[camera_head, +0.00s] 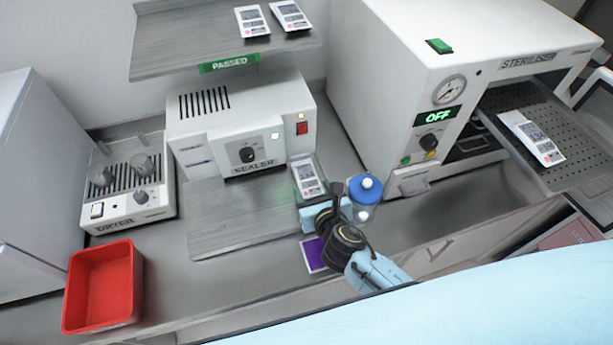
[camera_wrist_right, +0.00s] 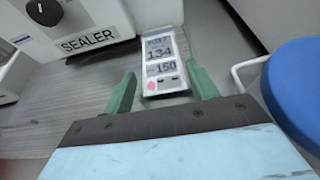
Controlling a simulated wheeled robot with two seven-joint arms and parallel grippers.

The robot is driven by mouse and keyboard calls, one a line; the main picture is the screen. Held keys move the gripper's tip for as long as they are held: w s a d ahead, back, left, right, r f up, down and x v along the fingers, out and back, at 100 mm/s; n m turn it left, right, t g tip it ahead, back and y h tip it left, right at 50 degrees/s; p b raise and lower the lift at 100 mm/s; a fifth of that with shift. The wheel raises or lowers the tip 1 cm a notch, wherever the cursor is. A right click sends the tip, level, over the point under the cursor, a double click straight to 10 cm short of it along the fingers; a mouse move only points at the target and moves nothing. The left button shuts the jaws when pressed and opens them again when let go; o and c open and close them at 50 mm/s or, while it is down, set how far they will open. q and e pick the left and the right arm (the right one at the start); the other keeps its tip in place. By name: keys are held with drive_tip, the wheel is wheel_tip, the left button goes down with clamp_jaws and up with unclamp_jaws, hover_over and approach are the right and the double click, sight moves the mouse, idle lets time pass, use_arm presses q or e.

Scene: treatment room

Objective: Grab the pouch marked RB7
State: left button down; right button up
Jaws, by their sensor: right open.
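In the head view the right gripper (camera_head: 312,196) reaches in from the lower right. Other pouches lie on the PASSED shelf (camera_head: 252,20) and on the steriliser tray (camera_head: 532,137), their marks unreadable.
The sealer (camera_head: 245,120) is behind the pouch, the steriliser (camera_head: 400,60) to the right. A purple card (camera_head: 314,255) lies below the gripper. A red bin (camera_head: 103,288) sits at the left.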

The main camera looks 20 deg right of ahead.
sight(307, 177)
drive_tip(key=x, duration=0.5)
drive_tip(key=shift+w+r, duration=0.1)
drive_tip(key=shift+r, duration=0.15)
drive_tip(key=shift+c, duration=0.2)
drive_tip(key=c, duration=0.6)
drive_tip(key=shift+r, duration=0.15)
